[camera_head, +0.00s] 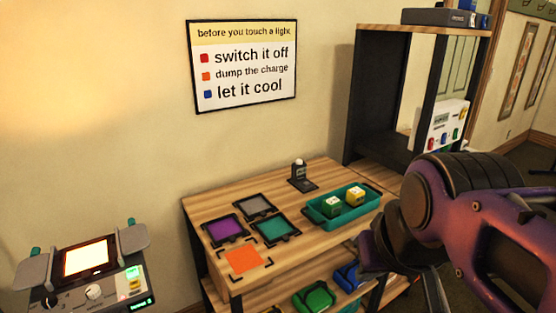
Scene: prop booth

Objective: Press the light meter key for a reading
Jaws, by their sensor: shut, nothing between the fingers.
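The light meter (300,173) looks to be the small dark device with a pale dome on top. It stands upright on a dark base near the back edge of the wooden table. Its key is too small to make out. My gripper (368,262) is at the end of my purple and black arm, low on the right. It is shut and empty, in front of the table's right side, well apart from the meter. Its fingertips are hard to make out against the dark arm parts.
A teal tray (319,218) with two small cubes stands right of the meter. Purple (225,229), grey and teal framed panels and an orange sheet (243,260) lie in front. A lit console (88,262) is at left; a tall dark shelf (372,95) stands behind right.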

